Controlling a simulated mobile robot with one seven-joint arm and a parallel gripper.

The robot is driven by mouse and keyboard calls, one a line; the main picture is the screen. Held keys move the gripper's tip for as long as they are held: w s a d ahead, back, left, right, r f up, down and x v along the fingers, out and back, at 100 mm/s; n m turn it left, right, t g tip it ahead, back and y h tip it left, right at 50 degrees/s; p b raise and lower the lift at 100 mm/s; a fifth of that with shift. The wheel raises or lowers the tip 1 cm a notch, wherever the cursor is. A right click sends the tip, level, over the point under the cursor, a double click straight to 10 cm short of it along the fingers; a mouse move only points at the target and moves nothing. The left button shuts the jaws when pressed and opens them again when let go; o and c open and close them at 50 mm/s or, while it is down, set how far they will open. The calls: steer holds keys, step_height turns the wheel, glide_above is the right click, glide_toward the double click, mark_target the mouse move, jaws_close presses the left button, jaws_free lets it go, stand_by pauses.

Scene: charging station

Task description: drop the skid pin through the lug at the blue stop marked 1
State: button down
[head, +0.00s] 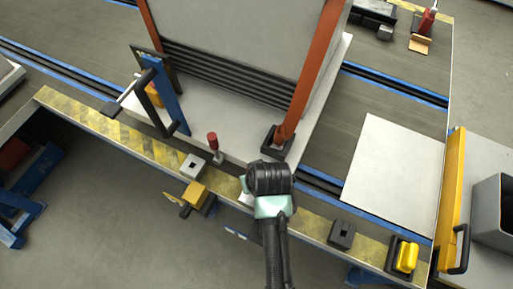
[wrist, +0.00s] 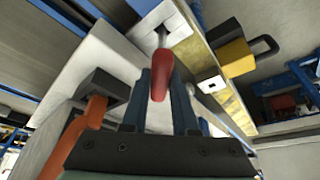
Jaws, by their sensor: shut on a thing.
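My gripper (wrist: 162,82) is shut with a narrow gap between its fingers; in the head view my wrist hides them. In the wrist view a red grip (wrist: 159,78) shows in this gap, with a metal shaft beyond. I take the skid pin to be what the jaws hold, but its shaft and tip cannot be made out clearly. In the head view a red-topped upright piece (head: 212,140) stands near the grey plate's front edge, left of my gripper; I cannot tell whether it is the same grip. No number 1 is readable on any blue stop.
An orange post (head: 302,85) on a black foot stands close behind my gripper. A blue upright (head: 168,97) with a black handle is at left. A white block with a square hole (head: 192,167) and a yellow block (head: 197,194) sit along the striped edge.

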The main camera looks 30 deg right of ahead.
steer(key=shift+f+b, duration=0.45)
steer(key=shift+f, duration=1.5)
steer(key=shift+f, duration=0.1)
steer(key=c, duration=0.7)
jaws_free()
steer(key=p+v, duration=0.3)
steer(key=v, duration=0.9)
